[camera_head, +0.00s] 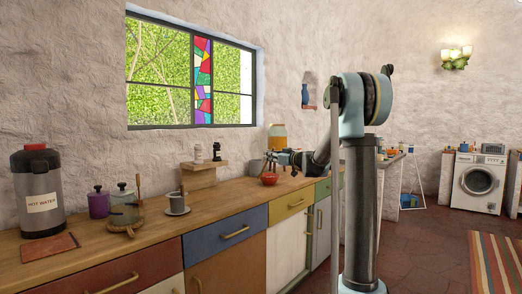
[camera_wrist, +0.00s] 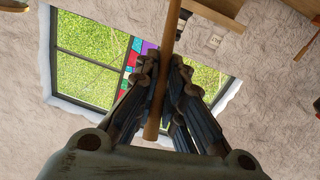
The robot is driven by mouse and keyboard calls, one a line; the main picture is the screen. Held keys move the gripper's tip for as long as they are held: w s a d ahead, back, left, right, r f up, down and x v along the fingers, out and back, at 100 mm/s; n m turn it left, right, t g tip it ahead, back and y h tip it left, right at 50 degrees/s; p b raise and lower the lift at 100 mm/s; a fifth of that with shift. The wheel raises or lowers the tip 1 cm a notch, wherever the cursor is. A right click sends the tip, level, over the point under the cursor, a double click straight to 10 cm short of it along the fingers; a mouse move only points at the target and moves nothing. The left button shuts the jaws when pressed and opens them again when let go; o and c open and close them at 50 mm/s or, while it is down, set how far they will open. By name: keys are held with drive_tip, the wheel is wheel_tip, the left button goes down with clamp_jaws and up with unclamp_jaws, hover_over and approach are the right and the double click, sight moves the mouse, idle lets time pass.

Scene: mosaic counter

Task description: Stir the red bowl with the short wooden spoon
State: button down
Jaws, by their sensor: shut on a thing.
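The red bowl (camera_head: 270,178) is small and stands on the wooden counter, near its front edge, in the head view. My gripper (camera_head: 277,157) is just above it there, small and partly blending with the things behind. In the wrist view my gripper (camera_wrist: 165,85) is shut on a wooden spoon (camera_wrist: 158,108), whose stick-like handle runs between the fingers and out of the top of the picture. The spoon's far end is out of that view. In the head view the spoon is too small to make out, so I cannot tell whether it reaches into the bowl.
On the counter (camera_head: 150,232) stand a hot water flask (camera_head: 38,190), purple jar (camera_head: 98,203), grey jar (camera_head: 123,205), cup on a saucer (camera_head: 177,204) and wooden riser (camera_head: 203,175). Bare counter lies left of the bowl.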

drive_tip(key=w+d+f+m+t+h, duration=0.1)
drive_tip(key=w+d+f+m+h, duration=0.1)
drive_tip(key=d+f, duration=0.4)
drive_tip(key=w+d+f+m+t+h, duration=0.2)
drive_tip(key=d+f+h, duration=0.4)
drive_tip(key=f, duration=0.6)
drive_tip(key=w+d+f+m+t+h, duration=0.2)
drive_tip(key=d+f+m+h, duration=0.3)
drive_tip(key=d+f, duration=0.3)
drive_tip(key=shift+w+d+f, duration=0.2)
drive_tip(key=shift+w+f, duration=0.65)
